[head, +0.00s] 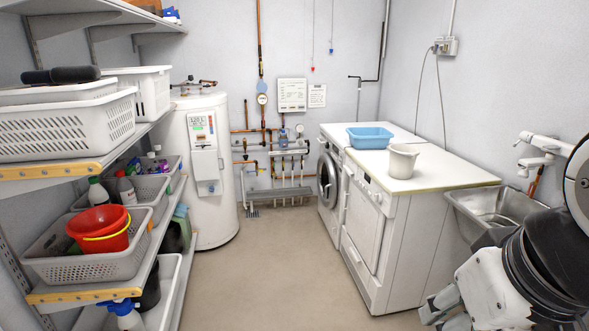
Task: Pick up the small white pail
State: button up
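The small white pail (403,162) stands upright on top of the nearer white appliance (440,172), close to its front left edge. Its open mouth faces up. My gripper (441,309) is at the bottom right of the head view, low in front of the appliance's right side and well apart from the pail. It is partly cut off by the frame's lower edge, and I cannot tell whether its fingers are open or shut. I see nothing held in it.
A blue basin (370,137) sits just behind the pail. A metal sink (495,208) is right of the appliance, with a white tap (540,148) above it. Shelves with baskets and a red bucket (98,229) line the left. The middle floor (270,265) is clear.

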aim_at(402, 157)
jog(key=i+z, duration=0.15)
jog(key=i, duration=0.35)
jog(key=i+j+z, duration=0.1)
jog(key=i, duration=0.35)
jog(key=i+j+z, duration=0.15)
jog(key=i, duration=0.35)
jog(key=i+j+z, duration=0.15)
jog(key=i+z, duration=0.25)
jog(key=i+j+z, duration=0.65)
jog(key=z, duration=0.15)
jog(key=i+j+z, duration=0.2)
jog(key=j+z, duration=0.2)
